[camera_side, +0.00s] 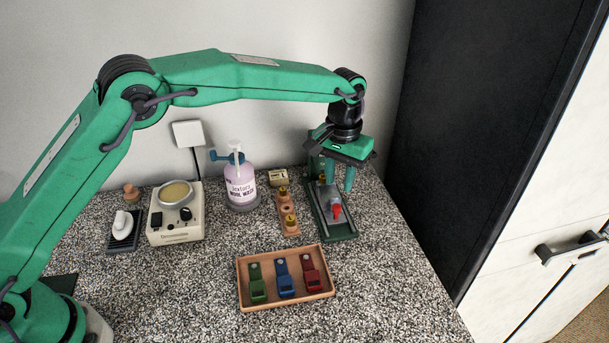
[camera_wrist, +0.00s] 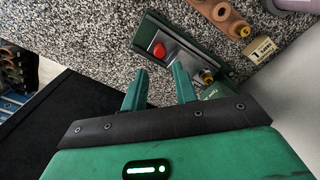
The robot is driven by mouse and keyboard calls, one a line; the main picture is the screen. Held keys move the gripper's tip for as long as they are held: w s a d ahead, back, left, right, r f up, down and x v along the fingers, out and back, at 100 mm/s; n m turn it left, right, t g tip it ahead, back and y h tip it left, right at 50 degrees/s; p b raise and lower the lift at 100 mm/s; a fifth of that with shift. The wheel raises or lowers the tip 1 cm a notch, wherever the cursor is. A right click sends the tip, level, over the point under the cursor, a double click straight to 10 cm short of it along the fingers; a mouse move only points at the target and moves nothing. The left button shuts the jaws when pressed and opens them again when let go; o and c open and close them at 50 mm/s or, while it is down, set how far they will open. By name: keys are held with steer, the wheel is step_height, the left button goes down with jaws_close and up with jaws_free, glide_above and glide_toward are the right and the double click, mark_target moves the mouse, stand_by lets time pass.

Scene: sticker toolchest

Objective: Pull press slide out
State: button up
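The press is a green-based fixture (camera_side: 349,235) at the right end of the counter; its base also shows in the wrist view (camera_wrist: 211,42). A grey metal slide (camera_wrist: 178,50) lies along the base and carries a red knob (camera_side: 336,211), which also shows in the wrist view (camera_wrist: 158,50). My gripper (camera_side: 341,185) points down above the press, behind the red knob in the side view. In the wrist view my gripper (camera_wrist: 158,82) has its two fingers apart with nothing between them. The red knob lies just beyond the fingertips. My gripper hides the rear of the press.
A wooden tray (camera_side: 242,283) with green, blue and red tools sits in front. A wooden block with brass pieces (camera_side: 291,229) and a purple bottle (camera_side: 241,185) stand left of the press. A dark cabinet side (camera_side: 470,130) rises at right. Counter right of the tray is clear.

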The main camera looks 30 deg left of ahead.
mark_target(337, 206)
steer(key=shift+f, duration=3.7)
steer(key=shift+c, duration=0.4)
jaws_close()
